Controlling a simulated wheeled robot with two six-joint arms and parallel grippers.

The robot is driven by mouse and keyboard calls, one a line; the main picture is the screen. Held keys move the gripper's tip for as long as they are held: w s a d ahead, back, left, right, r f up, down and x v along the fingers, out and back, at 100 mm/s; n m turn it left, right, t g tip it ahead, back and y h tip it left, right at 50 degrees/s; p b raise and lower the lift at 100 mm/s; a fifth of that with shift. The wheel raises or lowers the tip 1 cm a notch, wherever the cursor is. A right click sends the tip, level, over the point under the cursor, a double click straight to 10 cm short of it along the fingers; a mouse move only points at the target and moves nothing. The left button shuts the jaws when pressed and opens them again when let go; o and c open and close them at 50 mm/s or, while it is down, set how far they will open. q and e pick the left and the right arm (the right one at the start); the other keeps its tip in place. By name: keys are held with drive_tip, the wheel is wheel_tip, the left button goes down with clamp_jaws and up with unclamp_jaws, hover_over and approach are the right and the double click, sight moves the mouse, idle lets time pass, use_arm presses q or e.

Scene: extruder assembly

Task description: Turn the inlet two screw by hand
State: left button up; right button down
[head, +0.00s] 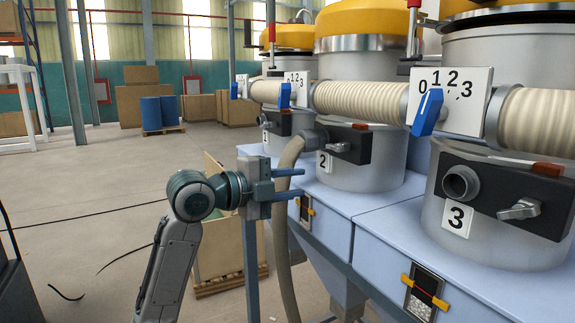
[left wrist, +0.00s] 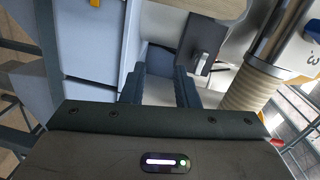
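Inlet two is a dark block (head: 352,143) beside the "2" label (head: 325,161) on the middle drum. Its small metal screw handle (head: 340,147) is on the block's front, right of the end of a beige hose (head: 289,160). My left gripper (head: 302,183) is below and left of the block, near the hose, its two fingers apart and pointing right. In the left wrist view the fingers (left wrist: 160,85) are open with nothing held between them. A metal handle (left wrist: 199,65) on a dark plate shows beyond the right finger, apart from it. My right gripper is not in view.
Inlet three (head: 503,188), with an open port and its own handle, is at the right. Blue valve levers (head: 427,112) and ribbed pipes (head: 360,98) run above. The blue bench (head: 350,201) lies below the drums. A wooden crate (head: 220,253) stands behind my left arm.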

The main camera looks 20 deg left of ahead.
use_arm(q)
drive_tip(key=m+h, duration=0.1)
drive_tip(key=m, duration=0.1)
approach(331, 149)
drive_tip(key=p+x, duration=0.2)
drive_tip(key=x, duration=0.6)
drive_tip(key=shift+r+p, duration=0.1)
drive_tip(key=shift+p, duration=0.2)
clamp_jaws()
